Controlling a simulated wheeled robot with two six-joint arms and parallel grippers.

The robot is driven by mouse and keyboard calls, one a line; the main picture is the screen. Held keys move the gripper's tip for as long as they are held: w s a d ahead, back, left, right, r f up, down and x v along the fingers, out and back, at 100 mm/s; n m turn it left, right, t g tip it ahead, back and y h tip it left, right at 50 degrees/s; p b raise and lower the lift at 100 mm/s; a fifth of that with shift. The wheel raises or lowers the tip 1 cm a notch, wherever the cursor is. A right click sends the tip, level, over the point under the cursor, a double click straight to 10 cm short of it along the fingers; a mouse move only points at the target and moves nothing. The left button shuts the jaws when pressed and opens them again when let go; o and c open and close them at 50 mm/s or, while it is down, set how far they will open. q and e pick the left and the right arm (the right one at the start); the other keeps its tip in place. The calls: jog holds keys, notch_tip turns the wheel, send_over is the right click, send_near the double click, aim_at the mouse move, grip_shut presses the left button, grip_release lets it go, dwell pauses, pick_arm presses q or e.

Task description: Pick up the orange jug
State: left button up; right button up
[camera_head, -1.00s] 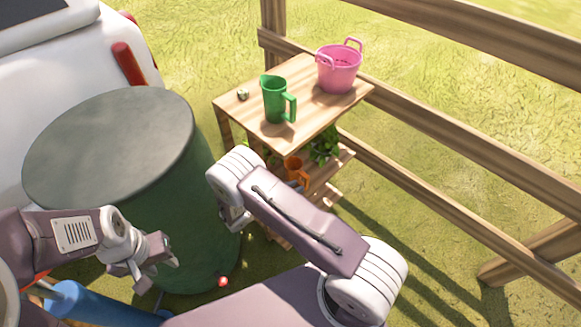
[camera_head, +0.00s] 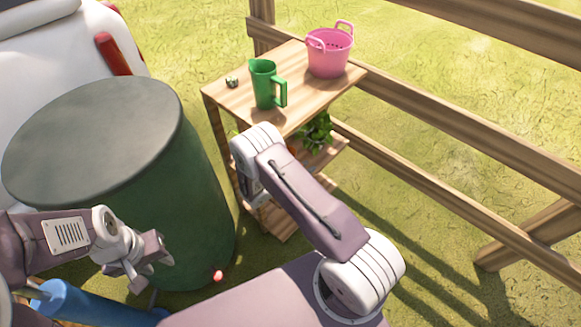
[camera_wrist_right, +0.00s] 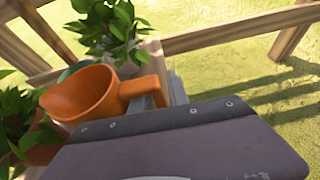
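The orange jug (camera_wrist_right: 82,93) stands upright among plants in the right wrist view, its handle toward the right. In the head view only a sliver of orange shows beside my right arm, at the table's lower shelf. My right gripper's grey fingers (camera_wrist_right: 161,97) are at the jug's handle, one near the handle's loop and one to its right. They look spread apart, but the purple housing hides part of them, so I cannot tell if they touch. My left gripper (camera_head: 148,268) is open and empty, low on the left in front of the green barrel.
A green jug (camera_head: 265,85) and a pink basket (camera_head: 329,54) stand on the wooden table (camera_head: 292,118). Leafy plants (camera_wrist_right: 112,25) crowd the orange jug. The green barrel (camera_head: 190,200) stands left; a wooden fence (camera_head: 430,115) runs behind. Open grass lies right.

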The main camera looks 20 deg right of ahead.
grip_shut()
dwell(1.3)
